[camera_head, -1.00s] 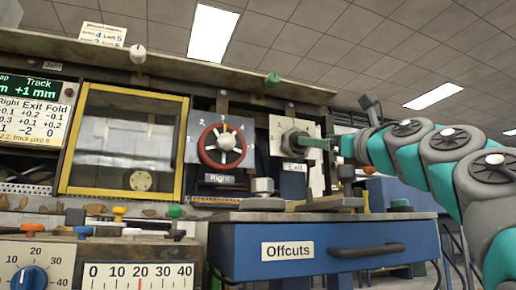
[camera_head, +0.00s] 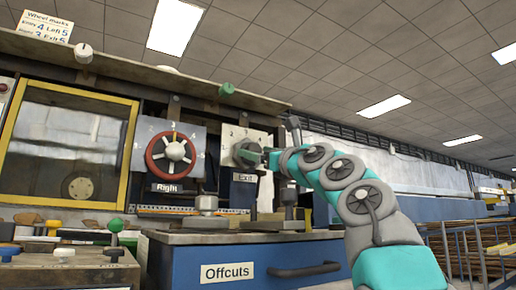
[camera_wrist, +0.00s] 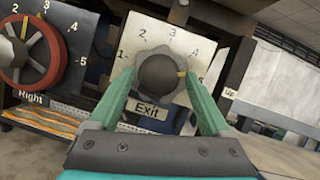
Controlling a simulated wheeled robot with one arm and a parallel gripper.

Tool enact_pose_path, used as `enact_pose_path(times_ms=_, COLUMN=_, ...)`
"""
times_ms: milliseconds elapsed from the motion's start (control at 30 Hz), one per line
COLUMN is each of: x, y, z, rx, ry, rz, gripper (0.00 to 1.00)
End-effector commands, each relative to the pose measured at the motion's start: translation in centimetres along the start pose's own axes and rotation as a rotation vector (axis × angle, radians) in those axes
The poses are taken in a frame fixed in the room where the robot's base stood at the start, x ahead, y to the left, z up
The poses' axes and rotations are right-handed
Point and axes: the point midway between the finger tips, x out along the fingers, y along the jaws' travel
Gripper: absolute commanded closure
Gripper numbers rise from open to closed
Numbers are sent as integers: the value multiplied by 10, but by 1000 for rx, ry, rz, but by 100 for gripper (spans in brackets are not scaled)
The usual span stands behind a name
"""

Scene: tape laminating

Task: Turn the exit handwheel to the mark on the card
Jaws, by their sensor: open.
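The exit handwheel (camera_wrist: 160,78) is a dark round knob on a grey lobed plate, with a pale dial numbered 1 to 5 behind it. Its yellow mark points right, between 4 and 5. The Exit label (camera_wrist: 147,109) is below. My gripper (camera_wrist: 161,82) is open, with its teal fingers on either side of the wheel; I cannot tell if they touch it. In the head view the exit wheel (camera_head: 246,153) is partly hidden by my gripper (camera_head: 268,157).
The red-rimmed right handwheel (camera_head: 171,152) is left of the exit wheel. A blue Offcuts drawer (camera_head: 185,264) and its worktop lie below. A post with a dark head (camera_head: 289,195) stands close under my gripper. A yellow-framed window (camera_head: 66,146) is at left.

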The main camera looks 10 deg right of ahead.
Motion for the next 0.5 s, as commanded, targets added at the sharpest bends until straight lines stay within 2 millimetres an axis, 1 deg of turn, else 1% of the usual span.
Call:
enact_pose_path(times_ms=300, x=2, y=0, z=0, rx=0, ry=0, rz=0, gripper=19)
enact_pose_path(times_ms=500, x=2, y=0, z=0, rx=0, ry=0, rz=-1, gripper=42)
